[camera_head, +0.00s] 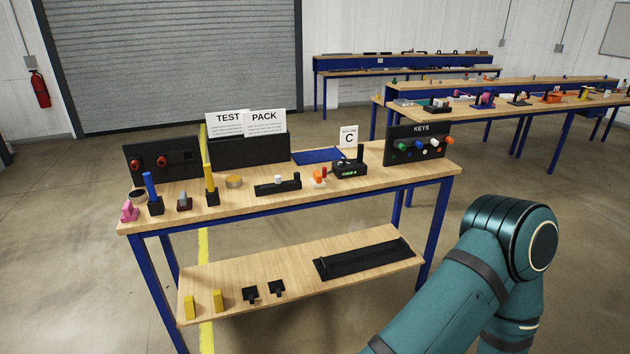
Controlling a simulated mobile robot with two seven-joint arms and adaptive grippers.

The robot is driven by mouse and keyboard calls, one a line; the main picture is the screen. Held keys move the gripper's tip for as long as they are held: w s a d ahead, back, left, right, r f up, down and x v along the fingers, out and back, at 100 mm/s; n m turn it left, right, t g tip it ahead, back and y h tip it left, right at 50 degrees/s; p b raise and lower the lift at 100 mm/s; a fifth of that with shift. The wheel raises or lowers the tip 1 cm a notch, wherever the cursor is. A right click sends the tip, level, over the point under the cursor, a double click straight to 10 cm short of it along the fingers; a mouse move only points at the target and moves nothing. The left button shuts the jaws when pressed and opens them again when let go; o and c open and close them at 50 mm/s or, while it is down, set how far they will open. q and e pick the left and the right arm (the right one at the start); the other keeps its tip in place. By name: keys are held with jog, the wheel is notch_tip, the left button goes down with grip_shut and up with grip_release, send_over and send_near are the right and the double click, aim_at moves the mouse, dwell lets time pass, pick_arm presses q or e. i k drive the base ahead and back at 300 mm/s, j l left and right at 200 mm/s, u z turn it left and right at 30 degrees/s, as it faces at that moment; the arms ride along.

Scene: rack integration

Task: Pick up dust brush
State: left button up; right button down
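No object is clearly recognisable as a dust brush at this size. On the workbench (330,188), a blue upright handle (150,183) stands in a small black holder at the left. A yellow upright handle (210,176) stands in another black holder to its right. A small grey and dark red item (184,202) sits between them, and a pink item (129,212) is at the left front corner. I cannot tell whether any of these is the brush. My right arm reaches in at the lower right, clear of the bench. Neither gripper shows.
Black TEST and PACK bins (250,152), a panel with red knobs (165,160) and a KEYS board (416,142) line the bench's back. The lower shelf (290,290) holds a long black tray (364,259) and several small blocks. Floor in front is open.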

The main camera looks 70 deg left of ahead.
aim_at(317, 182)
jog(key=u, duration=2.4)
jog(key=z, duration=2.95)
jog(key=u, duration=2.85)
